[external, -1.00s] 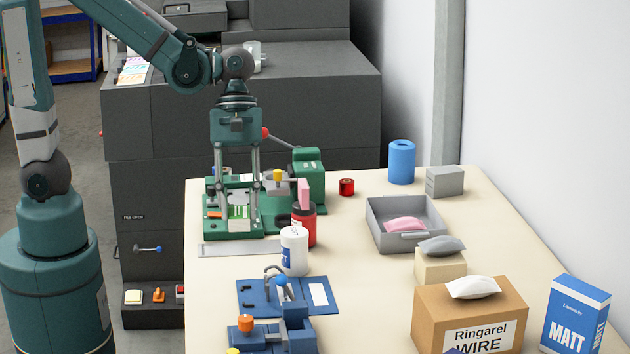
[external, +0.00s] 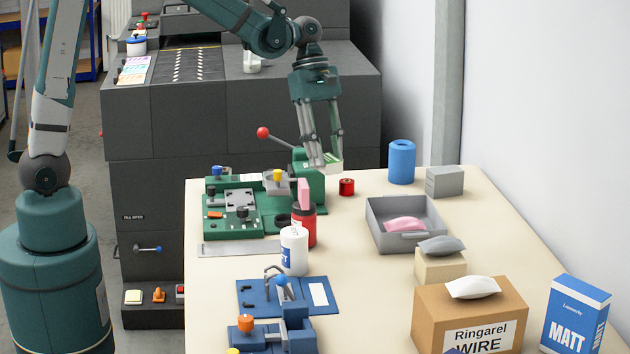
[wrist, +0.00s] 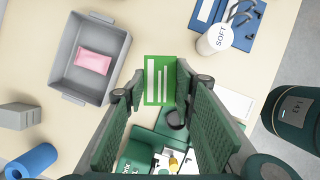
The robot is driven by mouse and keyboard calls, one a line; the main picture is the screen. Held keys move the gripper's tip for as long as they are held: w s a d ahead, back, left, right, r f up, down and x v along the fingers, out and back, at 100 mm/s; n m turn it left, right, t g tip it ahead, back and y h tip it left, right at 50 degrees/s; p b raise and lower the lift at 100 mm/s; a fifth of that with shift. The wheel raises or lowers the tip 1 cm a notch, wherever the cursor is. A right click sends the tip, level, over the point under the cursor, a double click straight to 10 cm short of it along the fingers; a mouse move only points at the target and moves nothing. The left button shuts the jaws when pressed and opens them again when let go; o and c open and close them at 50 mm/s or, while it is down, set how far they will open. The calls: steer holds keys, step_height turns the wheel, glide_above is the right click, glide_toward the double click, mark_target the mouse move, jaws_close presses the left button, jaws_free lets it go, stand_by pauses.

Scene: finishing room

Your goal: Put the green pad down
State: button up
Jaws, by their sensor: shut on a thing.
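The green pad (wrist: 160,68), marked with white bars, is between the fingertips of my gripper (wrist: 160,92) in the wrist view. In the external view my gripper (external: 325,160) is shut on the pad (external: 334,167), whose pale edge shows. It holds the pad at the right end of the green fixture (external: 248,228), left of and above the red roll (external: 347,187). The pad's height above the table is hard to tell.
A grey tray (external: 374,236) with a pink packet (external: 405,225) stands to the right. A blue cylinder (external: 402,162) and grey block (external: 444,181) are behind it. A red bottle (external: 309,228) and white jar (external: 294,251) stand in front. Table between jar and tray is clear.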

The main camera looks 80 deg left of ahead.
steer(key=w+a+f+n+t+p, duration=0.1)
steer(key=w+a+n, duration=0.15)
steer(key=a, duration=1.15)
steer(key=w+a+f+n+y, duration=0.1)
steer(key=w+a+f, duration=0.15)
steer(key=a, duration=1.05)
steer(key=w+a+n+t+p, duration=0.1)
steer(key=w+a+n, duration=0.15)
steer(key=a, duration=1.15)
steer(key=shift+m, duration=0.4)
steer(key=shift+w+a+f, duration=0.15)
steer(key=shift+a+f, duration=0.05)
steer(key=shift+f, duration=1.2)
steer(key=shift+w+a+f, duration=0.15)
steer(key=shift+f, duration=1.25)
steer(key=shift+f, duration=0.1)
steer(key=shift+f+b, duration=0.5)
steer(key=shift+f, duration=2.5)
steer(key=shift+f, duration=1.9)
